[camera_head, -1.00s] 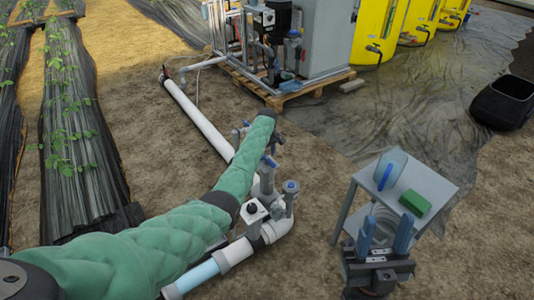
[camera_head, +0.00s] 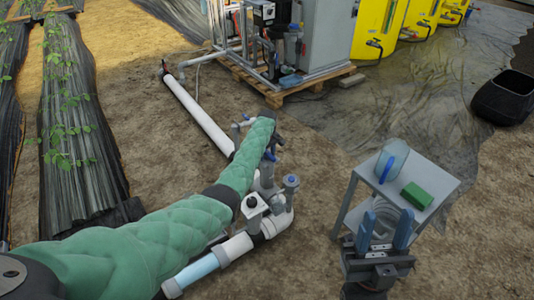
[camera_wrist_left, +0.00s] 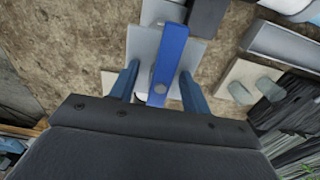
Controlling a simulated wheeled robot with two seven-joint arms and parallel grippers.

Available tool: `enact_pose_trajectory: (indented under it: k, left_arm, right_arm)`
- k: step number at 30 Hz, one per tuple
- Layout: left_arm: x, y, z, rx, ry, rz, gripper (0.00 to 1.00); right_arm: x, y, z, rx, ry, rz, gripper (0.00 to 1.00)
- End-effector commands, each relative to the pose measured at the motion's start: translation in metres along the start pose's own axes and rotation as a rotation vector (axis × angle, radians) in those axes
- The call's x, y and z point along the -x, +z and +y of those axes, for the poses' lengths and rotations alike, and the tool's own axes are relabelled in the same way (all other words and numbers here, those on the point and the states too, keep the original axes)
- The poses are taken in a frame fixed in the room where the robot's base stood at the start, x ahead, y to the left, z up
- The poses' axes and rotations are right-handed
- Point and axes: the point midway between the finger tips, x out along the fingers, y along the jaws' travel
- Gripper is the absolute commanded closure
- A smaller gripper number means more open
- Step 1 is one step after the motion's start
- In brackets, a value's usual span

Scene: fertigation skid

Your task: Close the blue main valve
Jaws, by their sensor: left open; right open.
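The blue main valve's lever (camera_wrist_left: 170,60) shows in the left wrist view as a flat blue bar over a light grey square plate. My left gripper (camera_wrist_left: 160,88) is open, with one blue finger on each side of the lever's near end. I cannot tell whether either finger touches it. In the head view my green-sleeved left arm reaches over the white pipework, and its wrist hides most of the valve; a small blue part (camera_head: 270,155) shows beneath it, lever or fingertip. My right gripper (camera_head: 385,230) is open and empty, fingers upward, in front of the small table.
White pipe (camera_head: 197,115) runs back toward the pump skid on a wooden pallet (camera_head: 273,96). Grey-topped fitting (camera_head: 291,183) stands close right of my left wrist. Bare soil lies between.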

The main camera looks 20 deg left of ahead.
Motion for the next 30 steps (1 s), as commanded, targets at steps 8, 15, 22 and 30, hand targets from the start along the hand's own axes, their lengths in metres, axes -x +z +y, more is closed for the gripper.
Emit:
enact_pose_trajectory:
  k: [8,15,22,30]
  left_arm:
    - [-0.002,0.001,-0.001,0.0,-0.002,-0.002,0.86]
    - [-0.001,0.001,-0.001,-0.022,-0.003,-0.003,0.98]
    - [0.0,0.002,-0.002,-0.245,-0.005,-0.004,0.98]
    - [-0.002,0.002,-0.002,-0.53,-0.004,-0.006,0.98]
  right_arm:
    - [0.0,0.0,0.0,0.0,0.0,0.0,0.55]
    - [-0.003,-0.001,0.0,0.0,0.0,0.0,0.55]
    - [-0.018,-0.005,0.0,0.0,0.0,0.0,0.55]
    - [-0.029,-0.008,0.0,0.0,0.0,0.0,0.55]
